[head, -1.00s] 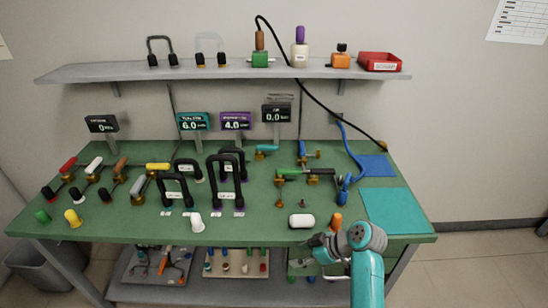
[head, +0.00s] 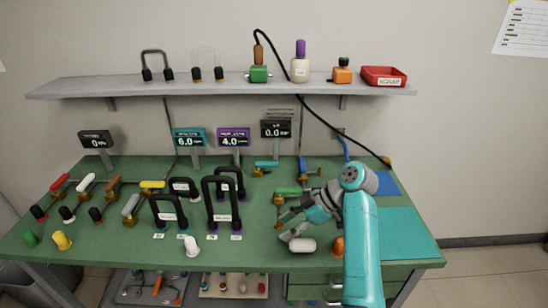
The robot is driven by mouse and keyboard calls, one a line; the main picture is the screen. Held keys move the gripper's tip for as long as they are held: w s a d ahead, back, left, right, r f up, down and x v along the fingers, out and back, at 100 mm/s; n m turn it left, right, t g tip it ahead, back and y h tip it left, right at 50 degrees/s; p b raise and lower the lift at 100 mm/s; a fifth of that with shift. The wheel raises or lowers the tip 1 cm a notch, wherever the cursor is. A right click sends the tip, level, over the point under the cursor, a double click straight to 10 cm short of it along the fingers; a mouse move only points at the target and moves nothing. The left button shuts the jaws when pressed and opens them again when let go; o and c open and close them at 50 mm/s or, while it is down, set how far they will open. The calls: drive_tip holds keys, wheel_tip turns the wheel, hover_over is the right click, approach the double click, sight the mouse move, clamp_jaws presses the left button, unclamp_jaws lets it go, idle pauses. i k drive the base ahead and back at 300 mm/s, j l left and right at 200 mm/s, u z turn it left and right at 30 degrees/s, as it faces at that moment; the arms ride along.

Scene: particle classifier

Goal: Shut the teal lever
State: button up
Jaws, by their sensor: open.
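The teal lever (head: 267,164) is a short teal handle on a brass valve near the back of the green bench, just below the black display reading 0.0. The handle lies roughly crosswise, pointing right from the valve. My gripper (head: 283,229) is over the front right part of the bench, in front of the teal lever and apart from it. Its fingers point left and are open, with nothing seen between them. My arm hides part of the bench to the right.
A green-handled valve (head: 290,191) stands between my gripper and the teal lever. Tall black handles (head: 207,205) stand to the left. A blue hose valve (head: 308,170) is right of the lever. The shelf (head: 220,88) overhangs behind.

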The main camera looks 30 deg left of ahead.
sight(259, 166)
drive_tip(key=i+j, duration=0.45)
drive_tip(key=i, duration=0.15)
drive_tip(key=i+j, duration=0.45)
drive_tip(key=i, duration=0.15)
